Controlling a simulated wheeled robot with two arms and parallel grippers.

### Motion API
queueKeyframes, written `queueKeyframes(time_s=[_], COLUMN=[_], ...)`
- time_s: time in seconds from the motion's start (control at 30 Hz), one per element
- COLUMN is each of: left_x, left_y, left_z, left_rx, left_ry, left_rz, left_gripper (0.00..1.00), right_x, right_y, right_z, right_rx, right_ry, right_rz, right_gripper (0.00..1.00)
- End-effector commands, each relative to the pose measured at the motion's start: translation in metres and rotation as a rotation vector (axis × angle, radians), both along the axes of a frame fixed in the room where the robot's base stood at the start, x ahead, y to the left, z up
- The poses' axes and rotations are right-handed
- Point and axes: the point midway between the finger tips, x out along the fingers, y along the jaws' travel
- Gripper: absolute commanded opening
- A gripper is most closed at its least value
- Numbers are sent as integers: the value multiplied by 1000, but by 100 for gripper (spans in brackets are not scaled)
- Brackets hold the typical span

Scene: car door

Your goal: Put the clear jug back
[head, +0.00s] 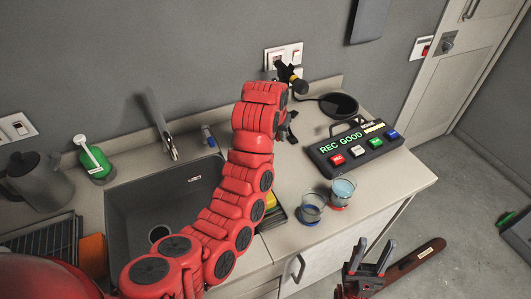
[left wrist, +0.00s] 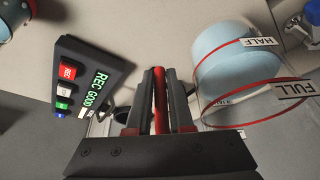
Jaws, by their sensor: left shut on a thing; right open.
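The clear jug (left wrist: 225,52) shows in the left wrist view, just right of my left gripper's fingers. It has red rings labelled HALF and FULL and pale blue contents. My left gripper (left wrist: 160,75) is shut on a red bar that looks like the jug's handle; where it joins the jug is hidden. In the head view my red left arm reaches over the counter towards the wall and hides the jug; only dark parts near my gripper (head: 287,128) show. My right gripper (head: 371,258) is open and empty, in front of the counter.
A button box (head: 352,149) reading REC GOOD stands on the right of the counter (head: 392,189). The sink (head: 135,205) is at left.

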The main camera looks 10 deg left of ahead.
Motion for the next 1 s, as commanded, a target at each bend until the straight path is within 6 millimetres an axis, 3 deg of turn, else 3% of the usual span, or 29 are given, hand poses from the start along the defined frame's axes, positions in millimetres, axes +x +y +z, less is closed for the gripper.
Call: queueKeyframes(time_s=[0.23,0.6,0.93,0.97,1.0], left_x=[-2,-1,0,-1,-1], left_y=[1,1,0,0,0], left_z=[-43,-85,-91,-90,-90], left_rx=[2,2,1,1,0], left_ry=[8,4,1,1,1], left_rz=[1,0,0,0,0], left_gripper=[0,0,0,23,30], right_x=[0,0,0,0,0], right_y=[0,0,0,0,0], right_z=[18,35,30,31,31], right_rx=[0,0,0,0,0], right_ry=[0,0,0,0,0], right_rz=[0,0,0,0,0], right_gripper=[50,50,50,50,50])
